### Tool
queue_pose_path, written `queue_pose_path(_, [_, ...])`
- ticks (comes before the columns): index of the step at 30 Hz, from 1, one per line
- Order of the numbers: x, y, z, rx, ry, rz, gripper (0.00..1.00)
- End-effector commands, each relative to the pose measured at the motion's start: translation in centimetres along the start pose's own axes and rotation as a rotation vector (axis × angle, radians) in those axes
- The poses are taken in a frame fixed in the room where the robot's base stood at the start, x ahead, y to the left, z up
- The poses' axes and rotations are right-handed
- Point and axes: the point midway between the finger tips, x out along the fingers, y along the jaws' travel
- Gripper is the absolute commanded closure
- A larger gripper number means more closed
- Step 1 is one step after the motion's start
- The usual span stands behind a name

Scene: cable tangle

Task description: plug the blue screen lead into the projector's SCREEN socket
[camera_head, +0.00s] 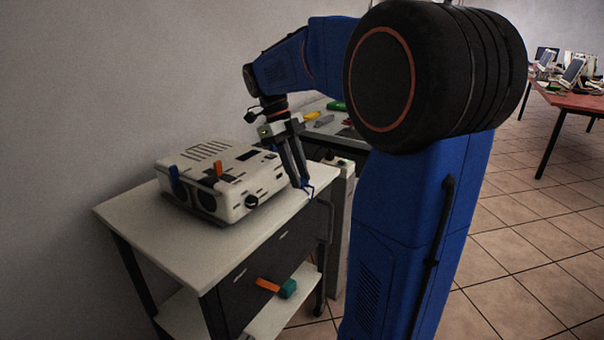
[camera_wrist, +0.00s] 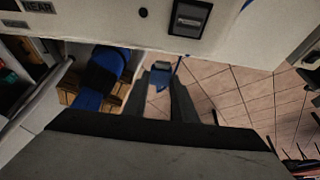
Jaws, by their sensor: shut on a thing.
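The white projector (camera_head: 243,190) sits on top of a cart, its lens facing the front left. My gripper (camera_head: 304,184) points down beside the projector's right side, near the cart's edge. In the wrist view my gripper (camera_wrist: 158,84) is shut on a small blue plug (camera_wrist: 158,86), the end of the blue screen lead. A thin strand of blue cable (camera_wrist: 179,64) shows beside it. A dark rectangular socket (camera_wrist: 190,17) shows on a white panel beyond the fingertips, apart from the plug. I cannot read a SCREEN label; a "REAR" label (camera_wrist: 38,6) is at the upper left.
The cart's white top (camera_head: 150,235) is clear in front of the projector. An orange and teal piece (camera_head: 276,287) is at the cart's lower front. A blue upright piece (camera_head: 175,181) and an orange one (camera_head: 218,168) are at the projector. A cluttered bench stands behind.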

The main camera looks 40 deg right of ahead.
Motion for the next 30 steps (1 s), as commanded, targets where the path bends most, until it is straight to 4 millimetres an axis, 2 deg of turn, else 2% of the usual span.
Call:
queue_pose_path(16, [-1.2, 0.0, 2.9, -0.001, 0.0, -0.002, 1.0])
queue_pose_path(30, [-1.2, 0.0, 2.8, -0.001, 0.0, -0.002, 1.0])
